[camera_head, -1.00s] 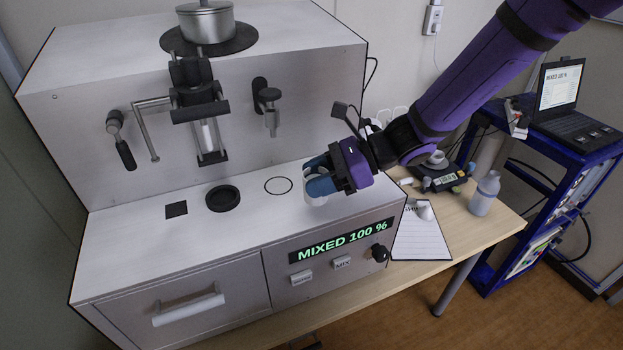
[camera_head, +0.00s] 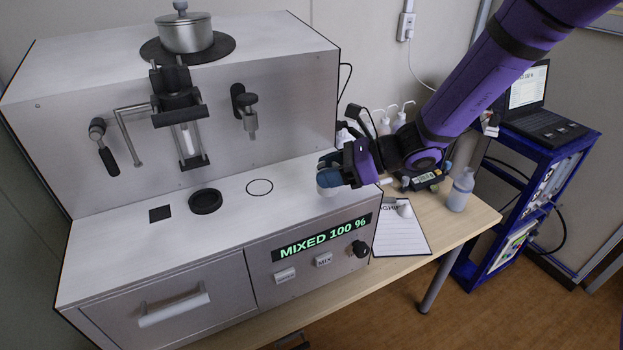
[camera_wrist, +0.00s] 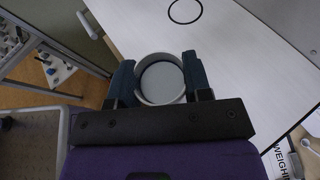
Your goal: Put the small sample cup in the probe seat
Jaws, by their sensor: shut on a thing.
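The small sample cup (camera_head: 326,189) is white and round, near the right end of the analyser's white counter. My gripper (camera_head: 340,174) is shut on it, one blue finger on each side. In the wrist view the cup (camera_wrist: 161,82) sits upright between the fingertips of my gripper (camera_wrist: 158,80), its open mouth showing a grey inside. I cannot tell whether its base touches the counter. A raised black ring (camera_head: 205,201) and a thin black circle (camera_head: 260,187) lie on the counter to the left; which is the probe seat is not clear.
A hanging nozzle (camera_head: 246,110) and a clamp with a clear tube (camera_head: 187,140) are on the front panel above. A black square (camera_head: 160,213) marks the counter. A clipboard (camera_head: 402,230) and bottle (camera_head: 460,190) are on the table to the right. The counter between cup and circle is clear.

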